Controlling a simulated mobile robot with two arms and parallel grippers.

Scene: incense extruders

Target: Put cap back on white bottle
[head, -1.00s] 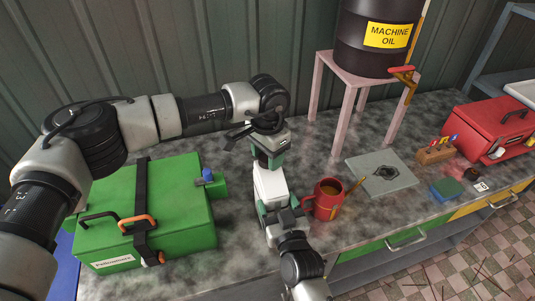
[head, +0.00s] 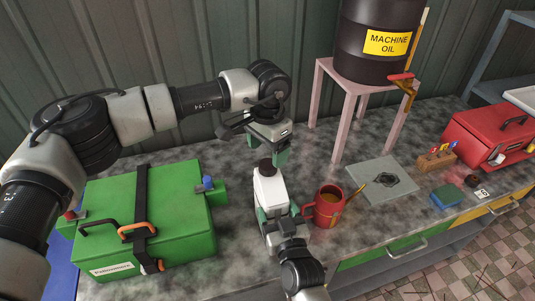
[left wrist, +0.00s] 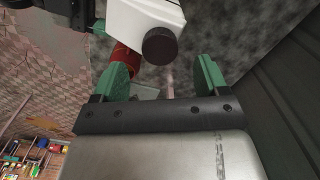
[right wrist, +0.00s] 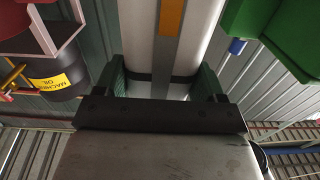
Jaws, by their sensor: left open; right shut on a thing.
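The white bottle (head: 271,190) stands upright on the counter beside the red mug. A dark round cap (head: 267,167) sits on its top; whether it is fully tightened I cannot tell. My left gripper (head: 267,149) is open just above the cap. In the left wrist view the cap (left wrist: 160,46) and the bottle's white shoulder (left wrist: 140,18) lie beyond the spread green fingers, apart from them. My right gripper (head: 277,213) is shut on the bottle's body from the front. In the right wrist view the bottle (right wrist: 190,35), with an orange stripe, is between the fingers.
A red mug (head: 326,206) stands close to the right of the bottle and my right gripper. A green box (head: 180,220) is to the left. A pink stand (head: 350,88) carries an oil drum (head: 374,40) behind. A grey slab (head: 362,187) lies to the right.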

